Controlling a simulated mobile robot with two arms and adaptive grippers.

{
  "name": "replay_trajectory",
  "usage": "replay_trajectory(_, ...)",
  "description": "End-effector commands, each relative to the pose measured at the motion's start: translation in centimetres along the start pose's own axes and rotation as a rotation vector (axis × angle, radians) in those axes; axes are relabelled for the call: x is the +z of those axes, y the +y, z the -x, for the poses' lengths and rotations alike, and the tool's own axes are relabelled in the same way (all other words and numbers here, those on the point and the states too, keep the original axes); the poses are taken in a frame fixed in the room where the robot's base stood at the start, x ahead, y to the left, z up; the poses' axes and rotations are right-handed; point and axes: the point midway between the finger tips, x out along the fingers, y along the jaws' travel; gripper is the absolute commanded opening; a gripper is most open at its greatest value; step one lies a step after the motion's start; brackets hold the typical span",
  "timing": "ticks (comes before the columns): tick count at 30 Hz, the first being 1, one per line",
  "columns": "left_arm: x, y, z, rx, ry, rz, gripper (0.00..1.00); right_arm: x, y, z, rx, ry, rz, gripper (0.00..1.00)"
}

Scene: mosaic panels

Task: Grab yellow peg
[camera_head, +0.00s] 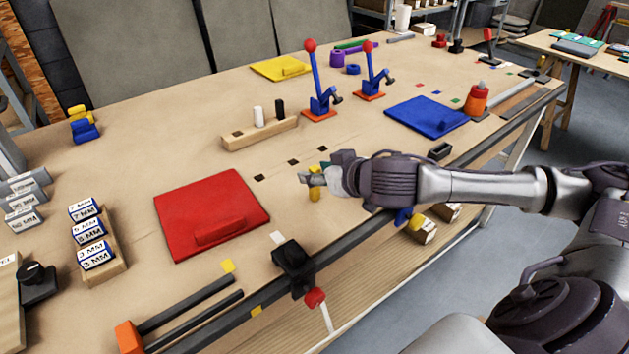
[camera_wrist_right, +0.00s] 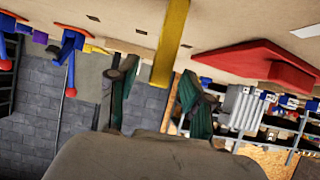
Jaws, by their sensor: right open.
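The yellow peg (camera_head: 315,192) stands upright on the wooden table, partly hidden by my right gripper (camera_head: 322,179) in the head view. In the right wrist view, which is upside down, the yellow peg (camera_wrist_right: 171,42) hangs from the table top as a long bar. It shows in the gap between the two fingers of my right gripper (camera_wrist_right: 158,92). The fingers are spread open and hold nothing. I cannot tell how far the peg reaches between them. My left gripper is not in view.
A wooden block (camera_head: 260,135) with a white and a black peg stands behind the gripper. A red panel (camera_head: 205,200) lies to the left, a blue panel (camera_head: 428,114) to the right. A black clamp (camera_head: 293,261) sits at the front rail. Blue lever clamps (camera_head: 319,92) stand further back.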

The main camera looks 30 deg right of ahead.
Motion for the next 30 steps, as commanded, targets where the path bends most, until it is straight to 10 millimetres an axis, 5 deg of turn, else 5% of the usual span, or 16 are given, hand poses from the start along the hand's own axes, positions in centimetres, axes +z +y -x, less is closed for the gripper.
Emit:
replay_trajectory(11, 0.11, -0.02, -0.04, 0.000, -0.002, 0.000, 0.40, 0.06, 0.04, -1.50, 0.001, -0.001, 0.002, 0.50)
replay_trajectory(20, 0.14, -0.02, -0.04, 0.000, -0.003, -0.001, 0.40, 0.06, 0.04, -1.49, 0.001, 0.000, 0.001, 0.02)
replay_trajectory(30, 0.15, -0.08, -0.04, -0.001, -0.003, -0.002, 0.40, -0.08, 0.05, -1.42, 0.001, 0.000, 0.001, 0.00)
